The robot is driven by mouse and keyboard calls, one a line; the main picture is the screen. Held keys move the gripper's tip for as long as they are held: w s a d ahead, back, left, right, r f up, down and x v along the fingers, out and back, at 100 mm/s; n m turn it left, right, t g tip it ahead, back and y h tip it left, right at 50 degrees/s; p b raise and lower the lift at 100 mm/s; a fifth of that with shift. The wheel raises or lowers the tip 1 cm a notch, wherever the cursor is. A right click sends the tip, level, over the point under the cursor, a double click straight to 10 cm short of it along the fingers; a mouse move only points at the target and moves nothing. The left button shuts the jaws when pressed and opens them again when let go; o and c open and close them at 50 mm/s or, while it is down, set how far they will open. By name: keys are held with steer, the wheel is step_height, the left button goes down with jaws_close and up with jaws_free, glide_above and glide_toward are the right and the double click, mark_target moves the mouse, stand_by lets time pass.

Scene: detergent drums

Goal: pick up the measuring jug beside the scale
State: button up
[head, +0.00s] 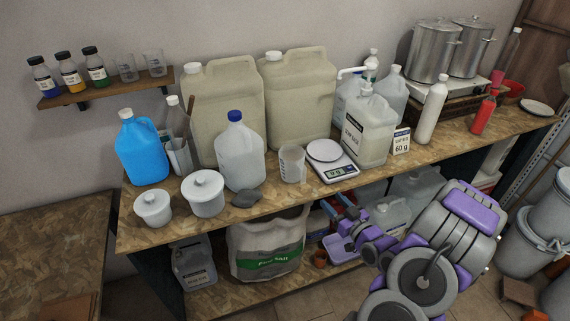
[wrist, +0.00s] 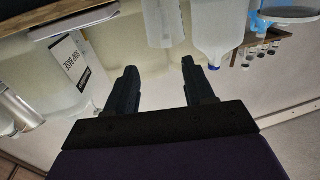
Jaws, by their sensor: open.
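The measuring jug (head: 291,164) is a small translucent cup standing upright on the wooden bench, just left of the white digital scale (head: 338,173). My gripper (head: 343,222) is in front of and below the bench edge in the head view, apart from the jug. In the wrist view, which looks upside down, my gripper (wrist: 158,77) is open with nothing between its dark fingers. A translucent vessel (wrist: 164,22), apparently the jug, shows beyond and above the gap between the fingers.
A clear bottle with a blue cap (head: 241,152) stands left of the jug, and a pump jug (head: 368,130) stands behind the scale. Large beige canisters (head: 300,95) stand behind. A dark lump (head: 246,198) lies near the front edge. A sack (head: 268,250) is below.

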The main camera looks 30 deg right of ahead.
mark_target(304, 175)
steer(key=w, duration=0.3)
steer(key=w+b, duration=0.1)
steer(key=w, duration=0.7)
steer(key=shift+w+a+r+b, duration=0.1)
steer(key=shift+w+a+b, duration=0.15)
steer(key=shift+a+b, duration=0.1)
steer(key=w, duration=0.2)
steer(key=w+d+b, duration=0.1)
steer(key=w, duration=0.1)
steer(key=shift+w+d+f, duration=0.1)
steer(key=shift+f, duration=0.1)
steer(key=shift+w, duration=0.4)
steer(key=shift+a+r, duration=0.15)
steer(key=shift+a, duration=0.15)
steer(key=shift+c, duration=0.2)
steer(key=shift+d, duration=0.25)
steer(key=c, duration=0.6)
steer(key=shift+a, duration=0.15)
jaws_close()
